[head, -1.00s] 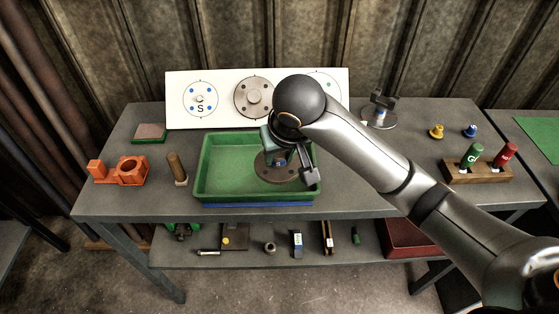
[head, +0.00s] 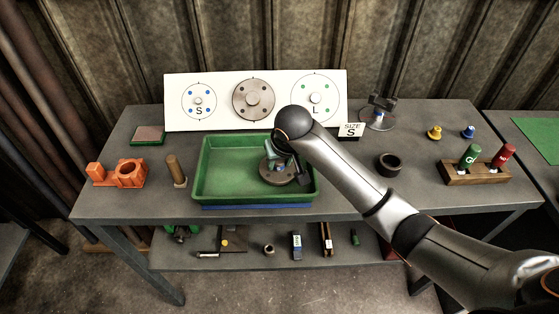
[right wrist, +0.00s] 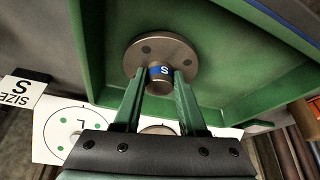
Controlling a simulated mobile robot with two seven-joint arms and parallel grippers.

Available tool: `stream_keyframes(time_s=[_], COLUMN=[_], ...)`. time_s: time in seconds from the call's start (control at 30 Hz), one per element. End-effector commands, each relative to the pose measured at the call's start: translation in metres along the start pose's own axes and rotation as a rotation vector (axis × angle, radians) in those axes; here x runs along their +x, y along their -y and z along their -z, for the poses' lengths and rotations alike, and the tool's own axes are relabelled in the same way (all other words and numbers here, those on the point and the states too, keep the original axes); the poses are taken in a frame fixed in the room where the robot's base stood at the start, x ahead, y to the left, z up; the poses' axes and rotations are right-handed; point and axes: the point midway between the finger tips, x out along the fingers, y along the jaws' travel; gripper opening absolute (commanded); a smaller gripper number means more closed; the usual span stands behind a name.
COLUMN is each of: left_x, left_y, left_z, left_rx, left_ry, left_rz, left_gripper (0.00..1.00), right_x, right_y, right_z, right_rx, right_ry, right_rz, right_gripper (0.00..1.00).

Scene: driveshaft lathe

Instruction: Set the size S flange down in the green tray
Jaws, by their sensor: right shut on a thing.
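The size S flange (head: 270,176) is a grey-brown disc with bolt holes and a hub with a blue band marked S; it also shows in the right wrist view (right wrist: 180,55). It is inside the green tray (head: 225,180), in its right half, low over or on the floor; I cannot tell whether it touches. My right gripper (head: 283,158) comes from above, its two green fingers shut on the hub, as the right wrist view (right wrist: 160,78) shows. The arm hides part of the tray's right side. My left gripper is not in view.
Behind the tray stands a white board (head: 220,112) with S and L outlines and a grey flange (head: 253,99) in the middle. A SIZE S card (head: 351,130), a dark ring (head: 389,165) and another flange (head: 377,122) are right. A wooden peg (head: 176,170) stands left. The tray's left half is empty.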

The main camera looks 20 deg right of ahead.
Motion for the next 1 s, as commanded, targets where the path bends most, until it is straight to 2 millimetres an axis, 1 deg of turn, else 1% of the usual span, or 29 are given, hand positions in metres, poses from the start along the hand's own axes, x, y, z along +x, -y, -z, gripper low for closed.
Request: stream_keyframes(time_s=[0.27, 0.4, 0.43, 0.5, 0.67, 0.9, 1.0], left_x=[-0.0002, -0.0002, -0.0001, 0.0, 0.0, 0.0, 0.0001], left_y=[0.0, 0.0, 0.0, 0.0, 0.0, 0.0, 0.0], left_z=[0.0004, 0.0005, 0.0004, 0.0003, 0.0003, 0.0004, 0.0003], left_rx=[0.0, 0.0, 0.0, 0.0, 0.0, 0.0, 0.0], left_ry=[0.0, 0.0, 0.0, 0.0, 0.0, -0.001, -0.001], left_rz=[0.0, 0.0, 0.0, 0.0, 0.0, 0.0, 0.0], left_gripper=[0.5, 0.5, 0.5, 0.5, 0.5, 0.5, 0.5], right_x=[-0.0001, 0.0032, 0.0042, 0.0041, 0.0039, 0.0035, -0.0008], right_y=[0.0005, 0.0005, 0.0002, 0.0003, 0.0004, 0.0004, 0.0006], right_z=[0.0014, -0.0003, -0.0019, -0.0018, -0.0017, -0.0014, 0.0004], right_rx=[0.001, 0.001, 0.0, 0.0, 0.0, 0.0, 0.0], right_ry=[-0.007, -0.006, -0.001, -0.001, -0.001, -0.001, -0.003], right_rz=[0.002, 0.001, 0.0, 0.0, 0.001, 0.001, 0.002], right_gripper=[0.0, 0.0, 0.44, 0.52, 0.7, 0.71, 0.71])
